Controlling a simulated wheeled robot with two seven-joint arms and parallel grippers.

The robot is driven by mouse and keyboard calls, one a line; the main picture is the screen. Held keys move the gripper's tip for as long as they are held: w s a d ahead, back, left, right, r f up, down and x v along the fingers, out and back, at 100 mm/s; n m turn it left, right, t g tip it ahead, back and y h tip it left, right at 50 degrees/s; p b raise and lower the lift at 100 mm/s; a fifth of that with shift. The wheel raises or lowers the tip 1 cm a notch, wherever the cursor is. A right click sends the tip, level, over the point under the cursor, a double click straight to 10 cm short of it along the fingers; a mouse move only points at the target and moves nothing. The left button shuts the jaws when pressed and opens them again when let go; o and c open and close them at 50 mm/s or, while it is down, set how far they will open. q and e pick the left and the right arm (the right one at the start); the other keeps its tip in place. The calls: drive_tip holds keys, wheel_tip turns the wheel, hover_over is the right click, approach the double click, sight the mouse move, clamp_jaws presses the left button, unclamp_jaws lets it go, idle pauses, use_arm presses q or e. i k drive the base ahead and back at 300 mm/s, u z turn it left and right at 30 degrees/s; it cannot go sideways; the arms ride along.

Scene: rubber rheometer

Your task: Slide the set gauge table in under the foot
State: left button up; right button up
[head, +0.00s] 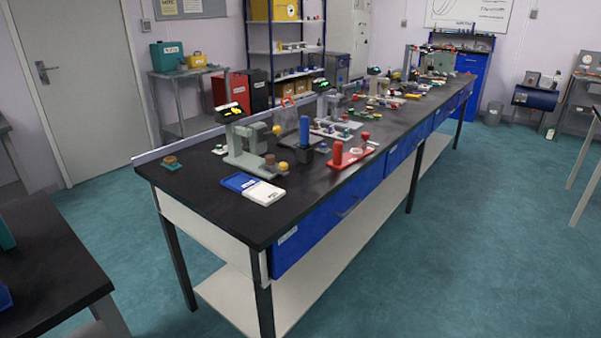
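A long black-topped bench (200,196) with blue drawers runs from the near left to the back right. Near its close end stands a grey instrument with a post and an arm (247,140), possibly a thickness gauge. Yellow knobs sit around its base. I cannot tell at this distance which part is the gauge table or the foot. A similar grey device (333,106) stands farther along the bench. Neither of my grippers is in view.
A blue and white tray (263,191) lies near the bench's front edge. A red stand (350,155) and a blue cylinder (304,132) stand beside the instrument. Another dark bench (45,265) is at the lower left. The floor (450,260) on the right is clear.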

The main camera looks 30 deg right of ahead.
sight(280, 168)
drive_tip(key=z, duration=0.5)
drive_tip(key=i, duration=1.1)
drive_tip(key=u, duration=0.25)
